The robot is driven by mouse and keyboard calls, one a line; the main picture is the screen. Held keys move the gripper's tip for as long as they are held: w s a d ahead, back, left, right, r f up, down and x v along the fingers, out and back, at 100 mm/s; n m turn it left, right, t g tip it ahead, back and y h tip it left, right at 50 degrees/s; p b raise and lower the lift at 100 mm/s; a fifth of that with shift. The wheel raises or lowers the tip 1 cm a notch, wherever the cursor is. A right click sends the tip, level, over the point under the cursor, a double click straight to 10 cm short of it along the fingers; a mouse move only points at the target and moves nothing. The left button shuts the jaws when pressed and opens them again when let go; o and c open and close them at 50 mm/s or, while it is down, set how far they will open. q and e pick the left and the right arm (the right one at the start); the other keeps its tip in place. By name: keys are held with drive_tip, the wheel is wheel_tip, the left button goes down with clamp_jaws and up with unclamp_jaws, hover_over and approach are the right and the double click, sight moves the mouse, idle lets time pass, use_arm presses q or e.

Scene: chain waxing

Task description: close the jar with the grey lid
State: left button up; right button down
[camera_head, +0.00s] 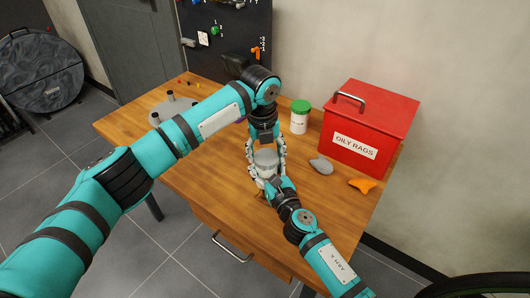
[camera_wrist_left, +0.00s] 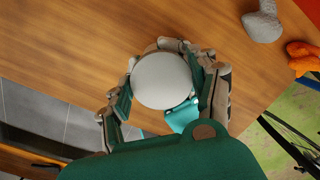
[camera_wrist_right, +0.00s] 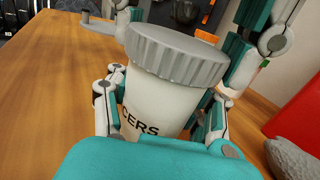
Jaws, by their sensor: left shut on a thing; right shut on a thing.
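The grey ridged lid (camera_wrist_right: 178,55) sits on top of the white jar (camera_wrist_right: 150,105), whose label ends in "CERS", in the right wrist view. The lid looks seated on the rim, but I cannot tell whether it is tight. In the head view the lid (camera_head: 266,157) is near the table's front. My left gripper (camera_head: 266,160) comes down from above and is shut on the lid, a finger on each side. The left wrist view shows the lid's round top (camera_wrist_left: 162,80). My right gripper (camera_wrist_right: 158,118) is shut around the jar's body from the front.
A white jar with a green lid (camera_head: 300,116) stands behind, beside a red "OILY RAGS" bin (camera_head: 370,127). A grey lump (camera_head: 321,165) and an orange object (camera_head: 362,185) lie to the right on the wooden table (camera_head: 215,180). A grey pegged piece (camera_head: 172,110) lies at the left.

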use_arm(q)
drive_tip(key=m, duration=0.4)
drive_tip(key=shift+d+m, duration=0.1)
drive_tip(key=shift+m, duration=0.3)
drive_tip(key=m, duration=0.5)
drive_tip(key=shift+d+g+h, duration=0.1)
drive_tip(key=shift+g+h, duration=0.2)
drive_tip(key=shift+g, duration=0.1)
drive_tip(key=o, duration=1.2)
drive_tip(key=shift+r, duration=2.25)
drive_tip(key=shift+c, duration=0.2)
